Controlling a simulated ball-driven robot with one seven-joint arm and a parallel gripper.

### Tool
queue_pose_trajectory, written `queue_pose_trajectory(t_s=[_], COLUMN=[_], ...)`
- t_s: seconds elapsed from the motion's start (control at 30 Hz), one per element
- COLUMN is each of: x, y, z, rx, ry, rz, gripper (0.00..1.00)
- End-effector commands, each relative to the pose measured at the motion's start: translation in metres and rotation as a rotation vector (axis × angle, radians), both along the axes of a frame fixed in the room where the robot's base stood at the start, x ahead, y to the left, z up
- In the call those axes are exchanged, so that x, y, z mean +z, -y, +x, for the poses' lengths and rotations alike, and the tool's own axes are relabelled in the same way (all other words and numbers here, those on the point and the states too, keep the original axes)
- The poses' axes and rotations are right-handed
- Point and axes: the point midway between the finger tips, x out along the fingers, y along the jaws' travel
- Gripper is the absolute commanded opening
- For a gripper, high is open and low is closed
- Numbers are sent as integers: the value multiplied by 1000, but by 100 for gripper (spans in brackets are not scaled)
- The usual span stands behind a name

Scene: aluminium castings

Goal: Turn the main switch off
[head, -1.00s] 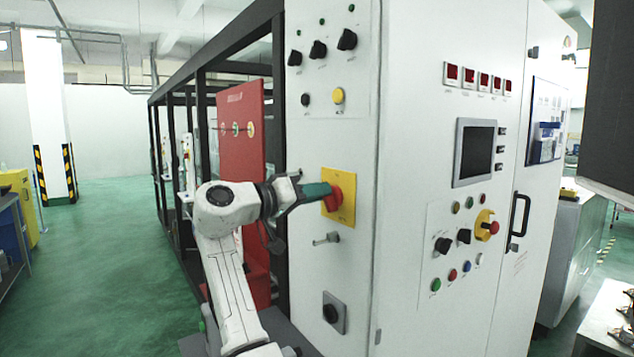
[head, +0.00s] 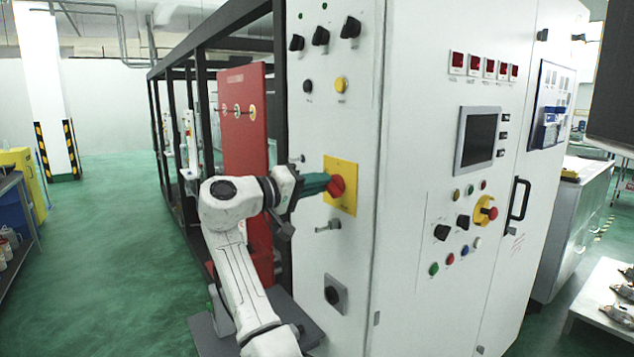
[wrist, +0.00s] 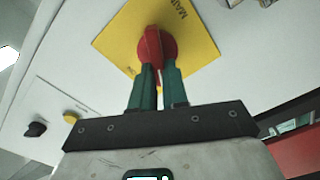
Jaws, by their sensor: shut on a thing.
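The main switch is a red rotary knob (head: 337,186) on a square yellow plate (head: 346,206) on the narrow white side of the cabinet. In the wrist view the red knob (wrist: 153,48) sits on the yellow plate (wrist: 113,38), where part of the word "MAIN" shows. My gripper (head: 325,186) reaches the knob from the left. Its two green fingers (wrist: 155,75) are shut on the knob's grip bar, one on each side.
Black selectors (head: 320,36) and a yellow button (head: 341,85) sit above. A red panel (head: 243,130) stands behind my arm. Green floor lies open at left.

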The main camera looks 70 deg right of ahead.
Motion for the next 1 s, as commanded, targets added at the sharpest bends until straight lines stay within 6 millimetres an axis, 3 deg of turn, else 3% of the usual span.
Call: queue_pose_trajectory(t_s=[0.23, 0.27, 0.53, 0.83, 1.0], x=[0, 0, 0, -1, -2], y=[0, 0, 0, -3, -22], z=[2, 2, 1, 3, 15], rx=[7, 7, 3, 3, 4], ry=[-3, -3, -2, -1, -1], rz=[-1, -1, -1, -1, -2], gripper=[0, 15, 39, 39, 39])
